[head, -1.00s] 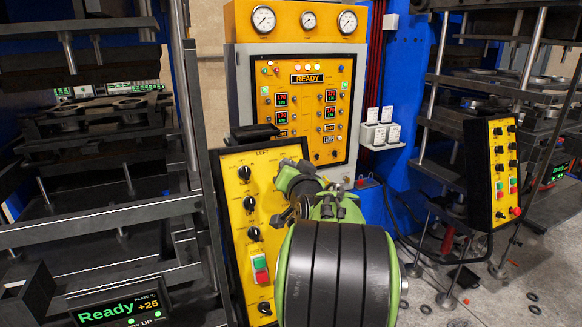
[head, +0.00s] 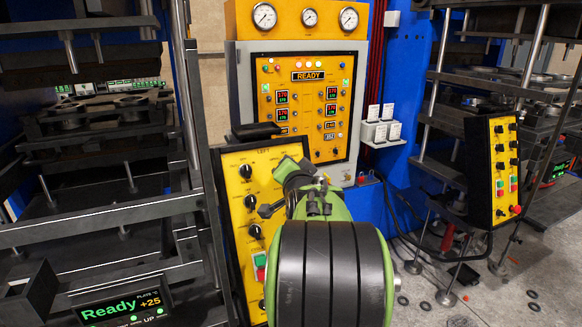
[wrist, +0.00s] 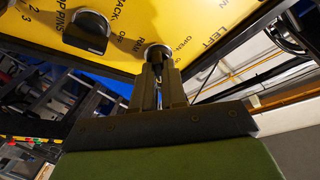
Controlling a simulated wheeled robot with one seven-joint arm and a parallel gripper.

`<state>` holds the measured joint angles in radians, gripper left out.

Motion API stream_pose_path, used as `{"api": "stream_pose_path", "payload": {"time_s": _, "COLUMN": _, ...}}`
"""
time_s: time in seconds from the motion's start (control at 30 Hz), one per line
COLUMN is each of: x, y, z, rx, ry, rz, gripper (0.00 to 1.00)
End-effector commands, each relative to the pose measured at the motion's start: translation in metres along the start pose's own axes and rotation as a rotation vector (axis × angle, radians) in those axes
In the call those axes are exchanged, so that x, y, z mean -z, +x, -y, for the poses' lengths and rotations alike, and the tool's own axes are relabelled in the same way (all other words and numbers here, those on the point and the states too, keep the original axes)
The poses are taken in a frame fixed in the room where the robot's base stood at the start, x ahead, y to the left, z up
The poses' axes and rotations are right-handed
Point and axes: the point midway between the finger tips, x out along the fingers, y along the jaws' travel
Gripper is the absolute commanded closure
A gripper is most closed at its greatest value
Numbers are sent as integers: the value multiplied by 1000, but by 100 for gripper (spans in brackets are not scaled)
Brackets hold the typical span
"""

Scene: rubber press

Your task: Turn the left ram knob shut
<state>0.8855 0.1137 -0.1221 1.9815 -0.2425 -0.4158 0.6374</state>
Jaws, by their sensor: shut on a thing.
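In the wrist view my gripper (wrist: 158,80) is shut on the left ram knob (wrist: 158,52). The knob sits in a silver collar on the yellow panel, with RAM and OPEN printed around it, and most of it is hidden between the fingers. In the head view the yellow LEFT panel (head: 236,160) stands left of centre. My green and dark wrist covers its right part there, so neither the fingertips nor the held knob shows clearly.
A larger black knob (wrist: 87,33) sits beside the held one. Several black knobs run down the panel's left side, above a green and red switch (head: 260,266). A press with a Ready display (head: 122,305) stands left. Another control box (head: 492,172) hangs right.

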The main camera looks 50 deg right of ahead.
Motion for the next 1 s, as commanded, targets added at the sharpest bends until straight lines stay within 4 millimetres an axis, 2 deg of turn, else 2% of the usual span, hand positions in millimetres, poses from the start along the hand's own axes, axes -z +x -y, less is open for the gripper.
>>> {"api": "stream_pose_path", "payload": {"time_s": 0.03, "x": 0, "y": 0, "z": 0, "rx": 0, "ry": 2, "rz": 1, "gripper": 100}}
{"api": "stream_pose_path", "payload": {"time_s": 0.07, "x": 0, "y": 0, "z": 0, "rx": 0, "ry": 2, "rz": 1, "gripper": 84}}
{"api": "stream_pose_path", "payload": {"time_s": 0.2, "x": 0, "y": 0, "z": 0, "rx": 0, "ry": 1, "rz": 1, "gripper": 63}}
{"api": "stream_pose_path", "payload": {"time_s": 0.47, "x": 0, "y": -1, "z": 0, "rx": 0, "ry": 0, "rz": 0, "gripper": 63}}
{"api": "stream_pose_path", "payload": {"time_s": 0.57, "x": 0, "y": -9, "z": 0, "rx": 1, "ry": 0, "rz": 0, "gripper": 63}}
{"api": "stream_pose_path", "payload": {"time_s": 0.67, "x": -1, "y": -31, "z": -1, "rx": 2, "ry": 0, "rz": -2, "gripper": 63}}
{"api": "stream_pose_path", "payload": {"time_s": 1.0, "x": 0, "y": -126, "z": 0, "rx": 5, "ry": 1, "rz": -3, "gripper": 63}}
